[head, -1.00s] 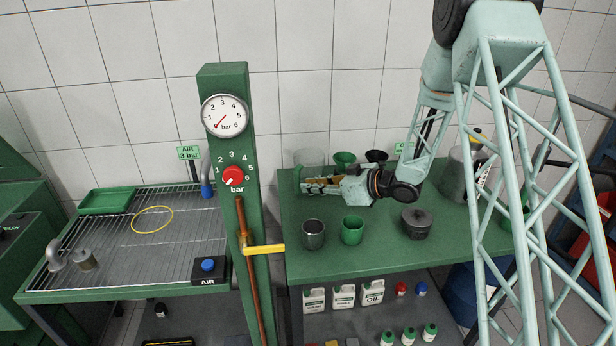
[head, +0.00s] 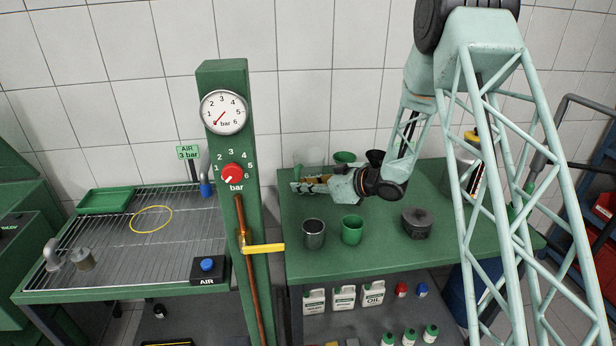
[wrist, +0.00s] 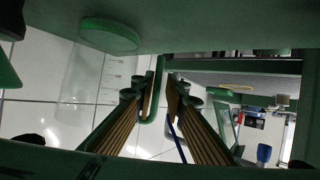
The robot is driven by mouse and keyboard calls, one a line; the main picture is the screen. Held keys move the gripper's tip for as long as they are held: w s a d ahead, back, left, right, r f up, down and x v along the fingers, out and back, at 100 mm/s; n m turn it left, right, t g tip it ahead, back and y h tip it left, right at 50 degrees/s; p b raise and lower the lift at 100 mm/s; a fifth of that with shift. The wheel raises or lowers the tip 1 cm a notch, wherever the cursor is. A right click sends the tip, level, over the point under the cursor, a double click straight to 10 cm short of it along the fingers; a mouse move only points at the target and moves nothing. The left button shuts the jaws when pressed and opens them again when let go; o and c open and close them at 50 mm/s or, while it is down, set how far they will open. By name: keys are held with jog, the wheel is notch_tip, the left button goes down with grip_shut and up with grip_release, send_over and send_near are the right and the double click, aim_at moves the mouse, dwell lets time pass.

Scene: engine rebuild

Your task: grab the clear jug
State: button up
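The clear jug (head: 308,157) stands at the back left of the green bench in the head view, faint against the tiles and partly behind my gripper (head: 298,187). In the wrist view the clear jug (wrist: 88,85) is on the left, with measuring marks on its wall and a green round end. Its green handle (wrist: 158,80) shows between the fingertips of my gripper (wrist: 155,95). My gripper is open, with a visible gap between its fingers. Whether either finger touches the handle I cannot tell.
A green funnel-like vessel (head: 345,157) and a dark one (head: 375,157) stand at the bench's back. A green post (head: 228,130) rises left of the bench.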

aim_at(296, 174)
jog(key=shift+x, duration=1.05)
grip_shut()
jog(key=shift+r, duration=0.3)
jog(key=shift+r+p, duration=0.5)
jog(key=shift+r, duration=1)
jog(key=s+d+r+p, duration=0.1)
jog(key=s+d, duration=0.2)
jog(key=s, duration=1.2)
jog(key=shift+s+r+p, duration=0.2)
jog(key=shift+p, duration=0.1)
jog(key=shift+s+d, duration=0.1)
jog(key=shift+s, duration=0.05)
